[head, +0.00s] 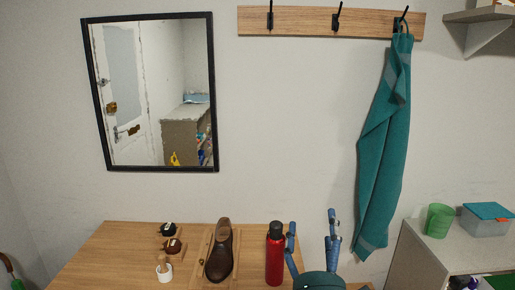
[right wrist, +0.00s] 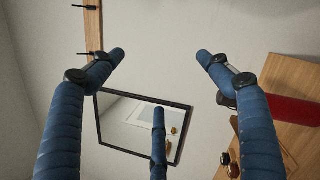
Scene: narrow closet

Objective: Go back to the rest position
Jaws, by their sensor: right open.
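My right gripper (head: 311,224) shows at the bottom of the head view, right of the red bottle, with its blue fingers pointing up. It is open and empty. In the right wrist view its blue fingers (right wrist: 160,60) are spread wide with nothing between them. My left gripper is in neither view. The red bottle (head: 275,258) with a black cap stands upright on the wooden table (head: 110,250). In the right wrist view the bottle (right wrist: 285,110) lies beyond the right-hand finger; whether they touch cannot be told.
A brown shoe (head: 220,255) sits on a wooden board left of the bottle. Small shoe-care items (head: 171,246) and a white cup (head: 164,273) stand further left. A teal towel (head: 385,150) hangs from a hook rail. A cabinet (head: 410,262) at right bears a green cup (head: 439,220) and a box (head: 486,220).

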